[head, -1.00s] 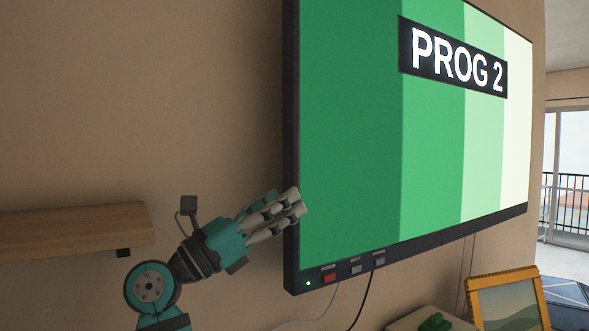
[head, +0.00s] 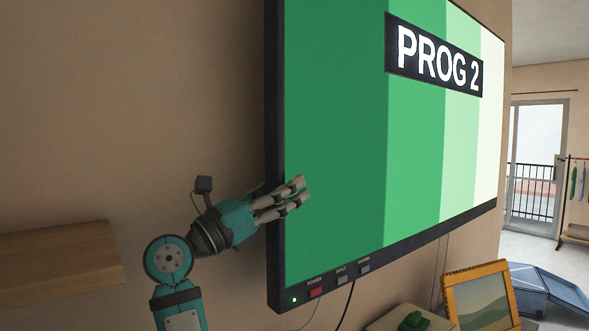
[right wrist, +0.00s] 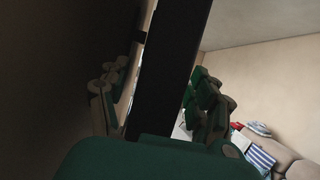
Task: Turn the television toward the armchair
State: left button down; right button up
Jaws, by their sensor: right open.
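The wall television (head: 415,150) shows green bands and "PROG 2". It is seen at an angle, its left edge nearer me. My right gripper (head: 284,194) is at that left edge, low on the side. In the right wrist view the dark television edge (right wrist: 165,75) passes between the spread fingers of the right gripper (right wrist: 155,95), with fingers on both sides. I cannot tell whether they touch it. The left gripper and the armchair are not clearly seen.
A wooden shelf (head: 60,262) is on the wall at left. Cables (head: 345,305) hang below the television. A picture frame (head: 482,296) and a green object (head: 413,321) stand below it. A sofa-like seat with a striped cushion (right wrist: 262,156) shows in the right wrist view.

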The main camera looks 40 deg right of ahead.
pick_arm(q)
jog(key=shift+w+r+p, duration=0.5)
jog(key=shift+w+r, duration=0.3)
pick_arm(e)
jog(key=x, duration=0.3)
jog(key=shift+d+r, duration=0.1)
pick_arm(q)
jog(key=shift+s, duration=0.2)
pick_arm(e)
jog(key=shift+c, duration=1)
pick_arm(q)
jog(key=shift+s, duration=0.2)
pick_arm(e)
grip_shut()
